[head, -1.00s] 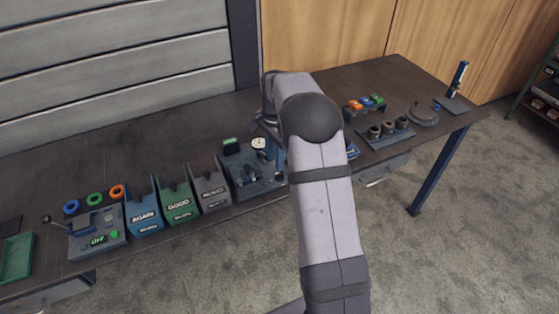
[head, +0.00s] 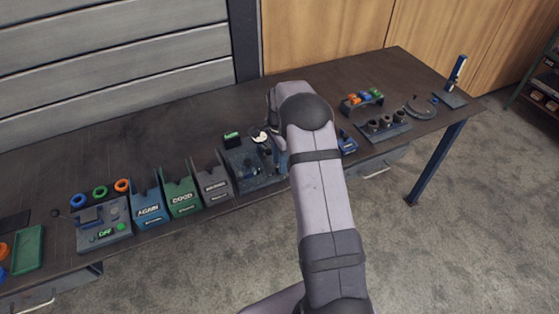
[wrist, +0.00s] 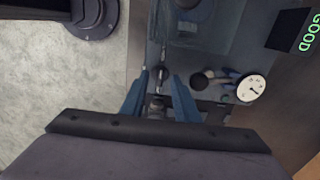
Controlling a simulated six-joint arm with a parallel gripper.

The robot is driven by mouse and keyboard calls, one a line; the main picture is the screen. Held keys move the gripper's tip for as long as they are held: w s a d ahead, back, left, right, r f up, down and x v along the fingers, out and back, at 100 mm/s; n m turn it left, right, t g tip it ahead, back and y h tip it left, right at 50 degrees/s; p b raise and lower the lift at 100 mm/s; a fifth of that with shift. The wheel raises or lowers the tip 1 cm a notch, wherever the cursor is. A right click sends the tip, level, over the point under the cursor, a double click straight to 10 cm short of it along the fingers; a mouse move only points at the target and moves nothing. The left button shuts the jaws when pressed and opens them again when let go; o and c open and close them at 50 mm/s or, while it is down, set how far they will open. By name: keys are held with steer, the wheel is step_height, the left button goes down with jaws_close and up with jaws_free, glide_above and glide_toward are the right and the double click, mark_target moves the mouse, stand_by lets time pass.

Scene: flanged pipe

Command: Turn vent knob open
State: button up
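The test rig (head: 243,183) is a dark blue-grey block on the bench, partly hidden by my arm in the head view. In the wrist view its plate (wrist: 215,50) carries a white dial gauge (wrist: 251,88), a round black knob (wrist: 203,80) and a small metal knob or lever (wrist: 162,73). I cannot tell for sure which is the vent knob. My gripper (wrist: 159,80) has two blue fingers apart, pointing at the rig, with the small metal knob in line with the gap. Whether it lies between the fingers or beyond them is unclear.
A green display reading GOOD (wrist: 311,35) stands at the rig's side. Left of the rig are grey, green (head: 181,197) and blue (head: 148,210) bins and a control box (head: 103,225). Right are a rack of dark cups (head: 383,128) and coloured rings (head: 362,97). The bench's back is clear.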

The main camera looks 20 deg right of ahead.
steer(key=shift+f, duration=0.55)
jaws_close()
